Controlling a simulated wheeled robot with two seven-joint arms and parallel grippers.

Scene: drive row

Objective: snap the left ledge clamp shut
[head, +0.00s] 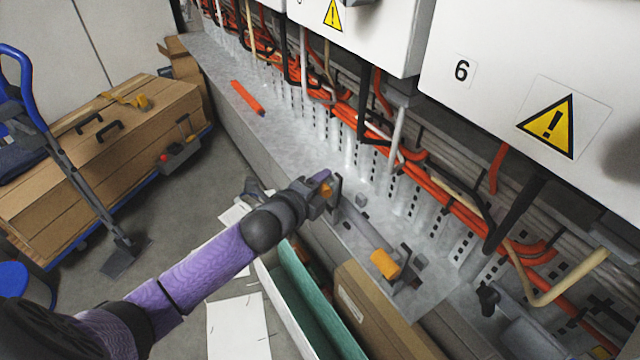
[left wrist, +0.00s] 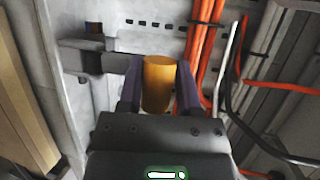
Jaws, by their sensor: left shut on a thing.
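The left ledge clamp (head: 336,187) stands on the grey ledge, a dark upright bracket partly hidden by my gripper. My left gripper (head: 324,188) is at this clamp, shut on its orange handle (head: 327,189). In the left wrist view the orange handle (left wrist: 157,84) sits between the two dark fingers of my left gripper (left wrist: 159,76). A second clamp (head: 404,262) with an orange handle (head: 384,264) stands further right on the ledge. My right gripper is not in view.
Orange cables (head: 440,192) run along behind the ledge (head: 290,150), below white cabinets (head: 530,60). An orange tool (head: 247,97) lies on the ledge. Below it stand a green-lined bin (head: 300,300) and a cardboard box (head: 375,310). A wooden crate (head: 90,160) is at left.

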